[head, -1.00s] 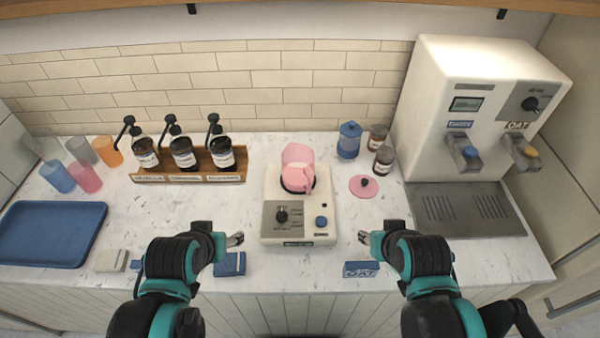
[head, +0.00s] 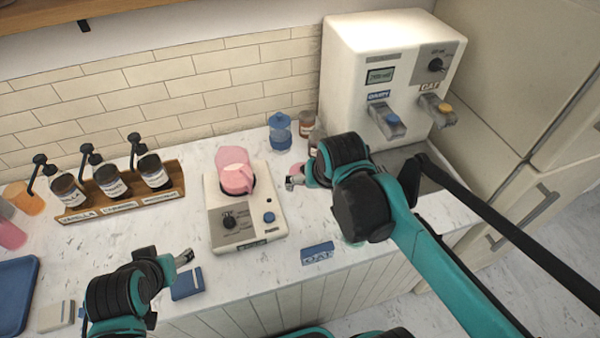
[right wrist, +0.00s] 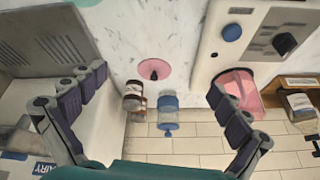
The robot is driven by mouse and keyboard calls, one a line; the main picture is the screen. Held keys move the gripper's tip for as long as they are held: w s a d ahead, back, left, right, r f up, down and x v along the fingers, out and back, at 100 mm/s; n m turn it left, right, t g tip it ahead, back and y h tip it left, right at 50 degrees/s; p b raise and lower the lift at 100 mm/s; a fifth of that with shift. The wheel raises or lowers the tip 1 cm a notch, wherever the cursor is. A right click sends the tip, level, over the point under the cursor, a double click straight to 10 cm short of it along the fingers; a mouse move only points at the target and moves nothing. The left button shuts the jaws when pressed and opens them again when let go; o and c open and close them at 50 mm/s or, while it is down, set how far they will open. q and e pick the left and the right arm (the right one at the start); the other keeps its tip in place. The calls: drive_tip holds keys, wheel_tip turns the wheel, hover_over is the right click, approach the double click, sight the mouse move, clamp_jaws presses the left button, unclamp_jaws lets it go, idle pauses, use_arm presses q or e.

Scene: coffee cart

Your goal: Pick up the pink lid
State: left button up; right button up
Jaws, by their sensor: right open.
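The pink lid (right wrist: 153,69) is a flat round disc with a dark knob, lying on the marble counter in the right wrist view. In the head view only a sliver of the lid (head: 297,167) shows behind my right gripper (head: 293,182). In the right wrist view my right gripper (right wrist: 155,82) is open and empty, its fingers spread wide on either side of the lid, not touching it. My left gripper (head: 184,257) is low over the counter's front at the left; its jaw opening is too small to judge.
A pink pitcher (head: 234,172) stands on the white appliance (head: 245,228) left of the lid. A blue jar (head: 279,132) and brown jars (right wrist: 133,95) stand close behind it. The white dispenser (head: 350,60) with its drip tray is at the right.

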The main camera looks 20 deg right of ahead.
drive_tip(key=w+m+g, duration=0.2)
drive_tip(key=w+m, duration=0.1)
drive_tip(key=w, duration=0.5)
drive_tip(key=m+g, duration=0.2)
drive_tip(key=m, duration=0.1)
hover_over(303, 168)
wheel_tip(303, 168, down, 6)
drive_tip(key=f, duration=0.1)
use_arm(q)
drive_tip(key=shift+f+b, duration=0.8)
drive_tip(key=shift+f, duration=0.1)
use_arm(e)
drive_tip(key=shift+s+a+f+h, duration=0.15)
drive_tip(key=shift+f+h, duration=0.05)
drive_tip(key=shift+f, duration=0.35)
drive_tip(key=shift+s+a+f+h, duration=0.15)
drive_tip(key=shift+f+h, duration=0.05)
drive_tip(key=shift+f, duration=0.3)
use_arm(q)
wheel_tip(303, 168, down, 2)
drive_tip(key=shift+f+b, duration=0.25)
drive_tip(key=shift+b, duration=1)
use_arm(e)
drive_tip(key=f, duration=0.5)
drive_tip(key=shift+w+d, duration=0.35)
drive_tip(key=shift+w, duration=0.05)
use_arm(q)
drive_tip(key=shift+r, duration=0.1)
use_arm(e)
drive_tip(key=shift+r, duration=0.1)
